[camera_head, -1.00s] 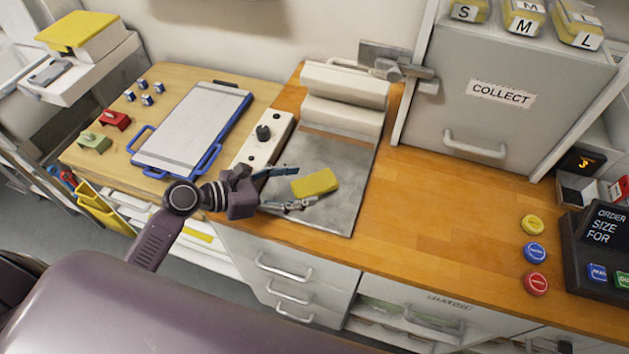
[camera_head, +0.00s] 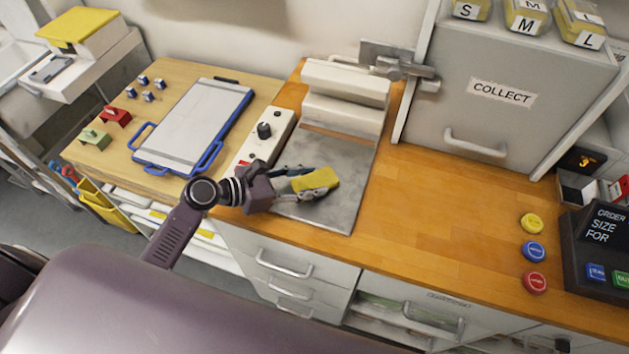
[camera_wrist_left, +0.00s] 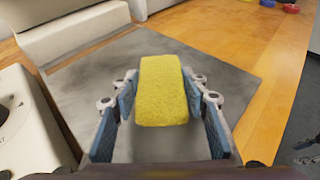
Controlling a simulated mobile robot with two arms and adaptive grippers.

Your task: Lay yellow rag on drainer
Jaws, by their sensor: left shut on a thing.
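The yellow rag (camera_head: 322,178) looks like a thick, soft block. My left gripper (camera_head: 308,184) is shut on it, one finger on each side, over the grey metal plate (camera_head: 345,165). In the left wrist view the rag (camera_wrist_left: 162,88) sits between the blue-padded fingers (camera_wrist_left: 160,97) and sticks out past their tips. Whether its underside touches the plate I cannot tell. A pale flat board with a blue frame and handles (camera_head: 248,97) lies on the left worktop; I cannot tell whether it is the drainer. My right gripper is not in view.
A white control box with a black knob (camera_head: 264,131) stands just left of the plate. A cream press block (camera_head: 345,85) is behind it. A grey COLLECT cabinet (camera_head: 500,95) stands at the back right.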

